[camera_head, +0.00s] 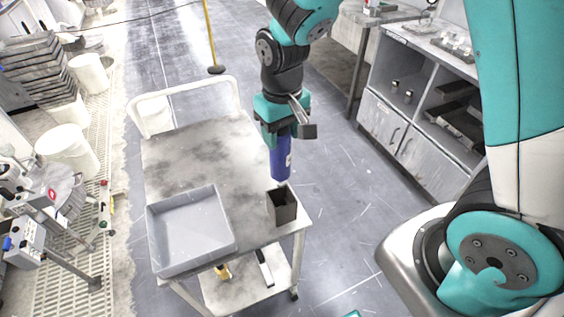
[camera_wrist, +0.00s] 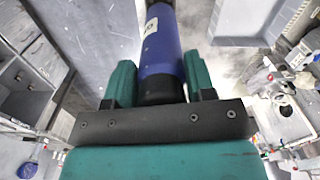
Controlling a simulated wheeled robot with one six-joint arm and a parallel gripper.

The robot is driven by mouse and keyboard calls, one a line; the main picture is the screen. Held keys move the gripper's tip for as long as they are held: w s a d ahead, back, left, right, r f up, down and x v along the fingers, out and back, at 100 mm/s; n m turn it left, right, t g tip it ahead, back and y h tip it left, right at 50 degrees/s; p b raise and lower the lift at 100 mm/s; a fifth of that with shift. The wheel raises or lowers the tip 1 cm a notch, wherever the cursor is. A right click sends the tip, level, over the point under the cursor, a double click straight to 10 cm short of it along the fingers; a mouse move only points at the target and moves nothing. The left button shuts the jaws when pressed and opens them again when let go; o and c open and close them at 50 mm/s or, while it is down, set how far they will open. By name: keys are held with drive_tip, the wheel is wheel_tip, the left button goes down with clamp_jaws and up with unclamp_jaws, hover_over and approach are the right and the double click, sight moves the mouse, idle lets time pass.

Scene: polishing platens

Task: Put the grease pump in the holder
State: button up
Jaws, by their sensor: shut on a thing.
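The grease pump is a blue cylinder (camera_head: 281,166) with a white label; it hangs upright below my gripper (camera_head: 284,128). My gripper is shut on its upper part. In the wrist view, the pump (camera_wrist: 161,48) lies between the two teal fingers of my gripper (camera_wrist: 160,84). The holder (camera_head: 284,210) is a dark, open-topped square box on the cart's near right corner. In the head view, the pump's lower end appears just above the holder's opening; I cannot tell how exactly it lines up. The holder cannot be made out clearly in the wrist view.
The holder stands on a grey cart (camera_head: 180,150) with a raised white handle at its far end. A grey tray (camera_head: 190,258) sits left of the holder. A lower shelf holds small items. A cabinet (camera_head: 405,135) stands at the right. The cart's far half is clear.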

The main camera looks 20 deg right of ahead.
sight(282, 165)
wheel_tip(282, 165, down, 9)
drive_tip(key=shift+f+p, duration=0.2)
drive_tip(key=shift+p, duration=0.7)
drive_tip(key=shift+f, duration=0.25)
